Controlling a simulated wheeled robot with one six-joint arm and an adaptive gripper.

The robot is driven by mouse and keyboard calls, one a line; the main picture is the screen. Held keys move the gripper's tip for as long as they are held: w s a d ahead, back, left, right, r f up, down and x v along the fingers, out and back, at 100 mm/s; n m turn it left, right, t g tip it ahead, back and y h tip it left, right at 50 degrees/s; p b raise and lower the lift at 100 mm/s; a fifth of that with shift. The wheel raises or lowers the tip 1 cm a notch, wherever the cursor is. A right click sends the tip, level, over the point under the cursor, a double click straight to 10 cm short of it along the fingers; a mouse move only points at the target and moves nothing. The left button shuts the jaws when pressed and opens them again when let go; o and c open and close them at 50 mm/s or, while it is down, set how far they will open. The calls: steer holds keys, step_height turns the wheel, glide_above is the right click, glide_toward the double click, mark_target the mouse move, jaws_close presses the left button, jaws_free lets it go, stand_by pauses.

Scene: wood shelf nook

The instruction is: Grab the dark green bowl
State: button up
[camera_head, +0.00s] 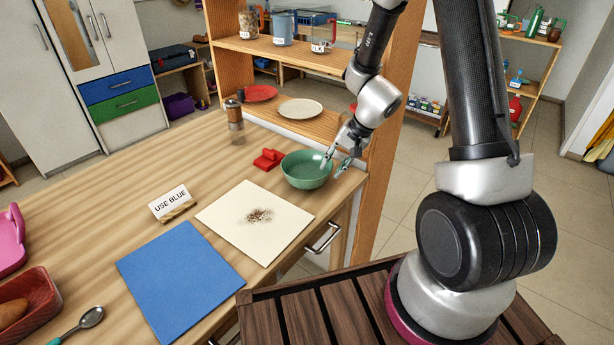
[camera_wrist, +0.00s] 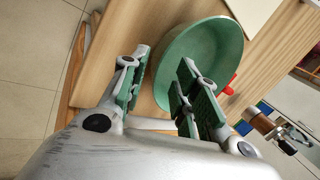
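The green bowl (camera_head: 304,172) stands upright on the wooden counter, near its right end. It looks empty. My gripper (camera_head: 332,168) is at the bowl's right side. Its fingers are apart, one over the bowl's inside and one outside the rim. In the wrist view the bowl (camera_wrist: 208,55) fills the upper middle. There my gripper (camera_wrist: 164,56) is open, with the near rim running between its two green-padded fingers. I see a gap on the outer finger's side; whether the inner finger touches the bowl I cannot tell.
A red object (camera_head: 268,159) lies just left of the bowl. A pepper mill (camera_head: 235,120) stands behind it. A cream mat (camera_head: 240,232) with dark crumbs and a blue mat (camera_head: 180,280) lie in front. A wooden shelf upright (camera_head: 388,130) rises close at the right.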

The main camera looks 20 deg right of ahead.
steer(key=x, duration=0.2)
steer(key=shift+w+a+f, duration=0.1)
steer(key=shift+a+f, duration=0.05)
steer(key=shift+f, duration=0.15)
jaws_close()
steer(key=shift+r, duration=0.1)
